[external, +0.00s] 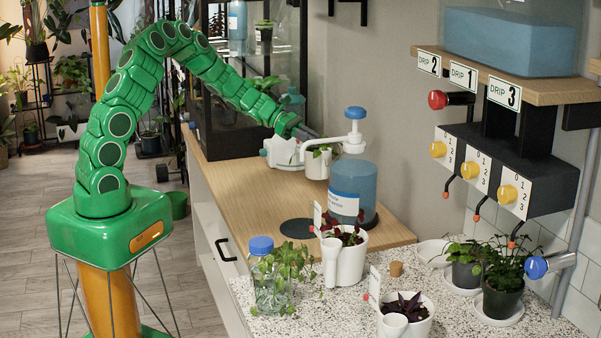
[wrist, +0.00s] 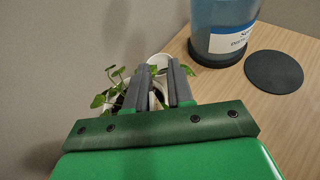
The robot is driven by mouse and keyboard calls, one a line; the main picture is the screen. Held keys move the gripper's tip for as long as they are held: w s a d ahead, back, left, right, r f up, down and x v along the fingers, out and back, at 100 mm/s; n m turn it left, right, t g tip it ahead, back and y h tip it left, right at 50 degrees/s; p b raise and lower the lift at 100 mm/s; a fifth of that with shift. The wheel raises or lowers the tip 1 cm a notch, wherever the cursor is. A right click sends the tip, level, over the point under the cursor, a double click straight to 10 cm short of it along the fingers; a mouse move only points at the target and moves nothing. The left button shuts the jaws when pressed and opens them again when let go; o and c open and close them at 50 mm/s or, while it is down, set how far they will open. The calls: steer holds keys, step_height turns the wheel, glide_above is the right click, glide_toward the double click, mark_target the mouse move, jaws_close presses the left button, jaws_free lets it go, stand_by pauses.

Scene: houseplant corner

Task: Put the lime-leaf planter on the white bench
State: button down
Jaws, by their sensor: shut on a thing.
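The planter with green leaves (external: 317,163), which I take as the lime-leaf planter, is a white pot at the far end of the wooden worktop, left of the blue pump bottle. My gripper (external: 308,134) is shut on it. In the wrist view its leaves (wrist: 101,99) show left of my fingers (wrist: 160,75), and white parts show between and beyond them. Whether the pot touches the wood is hard to tell. The white speckled bench (external: 272,326), which I take as the white bench, is in the front of the external view.
The blue pump bottle (external: 353,187) stands close right of the held planter, with a dark round mat (external: 297,229) before it. The bench bears a dark-red-leaf planter (external: 345,262), a purple-leaf planter (external: 414,322), a blue-lidded jar (external: 272,290) and black pots (external: 501,297). Drip taps overhang its right side.

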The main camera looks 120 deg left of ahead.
steer(key=shift+f, duration=1.7)
steer(key=c, duration=1)
jaws_free()
steer(key=shift+f, duration=0.1)
steer(key=shift+v, duration=3.75)
